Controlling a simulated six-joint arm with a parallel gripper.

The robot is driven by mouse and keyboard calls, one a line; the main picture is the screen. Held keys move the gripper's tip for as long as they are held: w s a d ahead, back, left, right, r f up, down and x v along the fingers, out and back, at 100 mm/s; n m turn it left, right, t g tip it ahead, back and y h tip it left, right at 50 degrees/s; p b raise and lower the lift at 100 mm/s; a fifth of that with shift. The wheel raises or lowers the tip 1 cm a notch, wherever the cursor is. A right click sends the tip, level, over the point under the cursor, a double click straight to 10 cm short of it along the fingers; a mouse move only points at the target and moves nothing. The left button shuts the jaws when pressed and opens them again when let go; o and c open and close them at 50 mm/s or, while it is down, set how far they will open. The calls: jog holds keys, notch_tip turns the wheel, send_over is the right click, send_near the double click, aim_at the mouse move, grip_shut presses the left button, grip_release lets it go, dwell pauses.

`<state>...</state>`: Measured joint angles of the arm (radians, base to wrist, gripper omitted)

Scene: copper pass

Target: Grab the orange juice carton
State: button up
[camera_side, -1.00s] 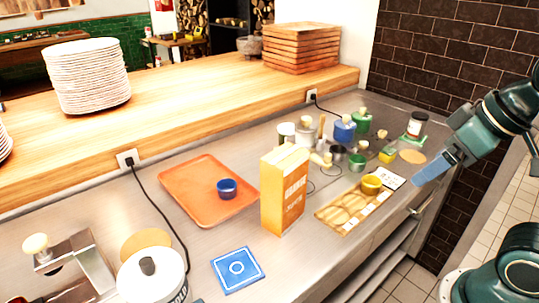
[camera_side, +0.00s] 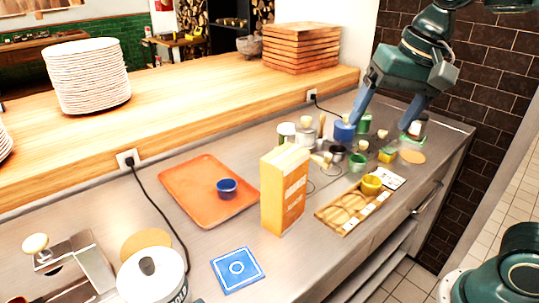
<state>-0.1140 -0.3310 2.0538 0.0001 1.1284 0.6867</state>
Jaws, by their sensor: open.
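The orange juice carton (camera_side: 284,190) stands upright on the steel counter near the middle of the view, an orange-yellow box with a pale top and lettering on its side. My gripper (camera_side: 381,127) is up and to the right of the carton, clearly apart from it. Its two blue fingers point down and are spread wide, with nothing seen held between them. The fingertips appear over or in front of the cluster of small pots and jars.
An orange tray (camera_side: 180,198) with a blue cup (camera_side: 227,187) lies left of the carton. A blue tile (camera_side: 237,269) lies in front. A wooden holder (camera_side: 340,214) and a yellow cup (camera_side: 371,184) stand right. Several small pots crowd behind. A white canister (camera_side: 140,284) stands front left.

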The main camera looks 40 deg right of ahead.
jog(key=w+a+r+m+g, duration=0.1)
jog(key=w+a+m+g, duration=0.2)
jog(key=w, duration=0.4)
jog(key=m, duration=0.7)
send_over(284, 154)
jog(key=shift+f, duration=0.9)
jog(key=shift+f, duration=4.3)
jog(key=shift+f, duration=0.1)
jog(key=shift+s+f, duration=0.15)
jog(key=shift+f, duration=2.35)
